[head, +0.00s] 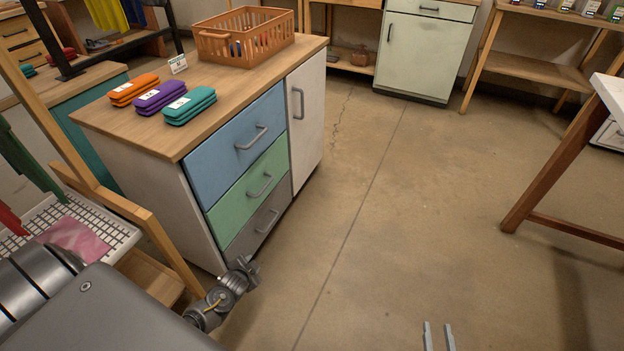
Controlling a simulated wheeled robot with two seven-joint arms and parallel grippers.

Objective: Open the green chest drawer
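The chest has a white body, a wooden top and three stacked drawers. The green drawer (240,198) is the middle one, between a blue drawer (228,145) and a grey drawer (250,240). It looks closed, its front level with the others, and has a grey bar handle (262,186). My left gripper (249,267) is in front of and below the grey drawer, apart from the green handle; its fingers are too unclear to tell their opening. My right gripper (438,336) shows at the bottom edge, two fingers spread and empty, over the floor.
On the chest top (208,108) are orange, purple and teal folded bundles and an orange basket (243,38). A white door (306,117) adjoins the drawers. A wooden rack (140,222) stands left. The floor (400,200) right of the chest is clear; a table leg (560,165) stands far right.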

